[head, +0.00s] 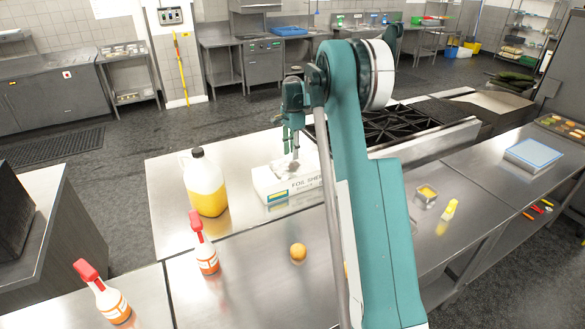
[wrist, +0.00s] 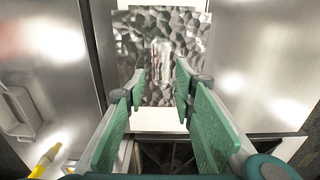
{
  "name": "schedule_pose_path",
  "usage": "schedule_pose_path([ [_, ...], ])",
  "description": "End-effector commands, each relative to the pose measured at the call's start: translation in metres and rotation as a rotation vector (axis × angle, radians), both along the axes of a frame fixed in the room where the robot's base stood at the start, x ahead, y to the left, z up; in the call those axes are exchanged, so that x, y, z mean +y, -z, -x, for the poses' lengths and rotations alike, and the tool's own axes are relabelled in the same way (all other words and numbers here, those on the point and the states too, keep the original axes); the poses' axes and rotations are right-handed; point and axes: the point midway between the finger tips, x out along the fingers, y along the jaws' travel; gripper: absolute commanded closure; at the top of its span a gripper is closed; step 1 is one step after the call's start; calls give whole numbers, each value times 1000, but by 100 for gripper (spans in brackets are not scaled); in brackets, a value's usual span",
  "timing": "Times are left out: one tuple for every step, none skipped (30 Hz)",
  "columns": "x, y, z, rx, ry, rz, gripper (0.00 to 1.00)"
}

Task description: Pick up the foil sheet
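The foil sheet is crinkled, shiny silver foil. In the wrist view the foil sheet (wrist: 178,32) lies flat ahead of the fingers, with a white edge of the box showing around it. In the head view the foil sheet (head: 284,167) is on top of a white box (head: 300,186) lettered as foil sheets, on the steel counter. My gripper (head: 292,150) points down over the box, its tips close to the foil; contact cannot be told. In the wrist view my gripper (wrist: 161,88) is open, with nothing held between its green finger pads.
A jug of yellow liquid (head: 207,190) stands left of the box. A stove with black grates (head: 388,125) lies behind and right. The counter (head: 245,285) in front is mostly clear.

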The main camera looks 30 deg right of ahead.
Motion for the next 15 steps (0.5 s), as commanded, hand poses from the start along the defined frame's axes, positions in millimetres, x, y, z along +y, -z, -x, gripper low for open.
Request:
schedule_pose_path([
  [0, 0, 0, 0, 0, 0, 73],
  [0, 0, 0, 0, 0, 0, 73],
  [0, 1, 0, 0, 0, 0, 73],
  [0, 1, 0, 0, 0, 0, 73],
  [0, 2, 0, 0, 0, 0, 73],
  [0, 4, 0, 0, 0, 0, 73],
  [0, 6, 0, 0, 0, 0, 73],
  [0, 8, 0, 0, 0, 0, 73],
  [0, 12, 0, 0, 0, 0, 73],
  [0, 15, -1, 0, 0, 0, 73],
  [0, 18, -1, 0, 0, 0, 73],
  [0, 23, -1, 0, 0, 0, 73],
  [0, 26, -1, 0, 0, 0, 73],
  [0, 30, -1, 0, 0, 0, 73],
  [1, 35, -1, 0, 0, 0, 73],
])
